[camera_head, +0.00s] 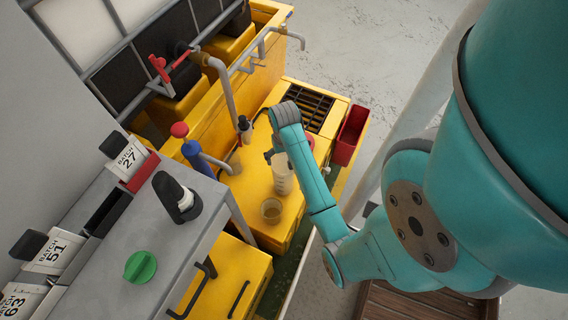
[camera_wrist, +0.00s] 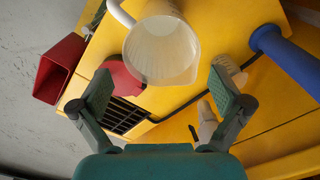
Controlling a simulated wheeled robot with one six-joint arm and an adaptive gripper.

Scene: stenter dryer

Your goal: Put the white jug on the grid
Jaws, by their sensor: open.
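The white jug (camera_head: 284,180) stands upright on the yellow top in the head view. It also shows in the wrist view (camera_wrist: 162,52), mouth towards the camera, handle at its upper left. My gripper (camera_wrist: 160,80) is open, and the jug shows between and just beyond its fingertips, not gripped. In the head view my gripper (camera_head: 273,154) is small and partly hidden by my arm, close to the jug's top. The dark grid (camera_head: 311,104) is set in the yellow top behind the jug; it also shows at lower left in the wrist view (camera_wrist: 122,114).
A clear cup (camera_head: 271,210) stands in front of the jug. A blue-handled tool with a red knob (camera_head: 195,155) and a bent pipe stand to the left. A red bin (camera_head: 351,135) hangs beside the grid. A red round object (camera_wrist: 122,80) is near the grid.

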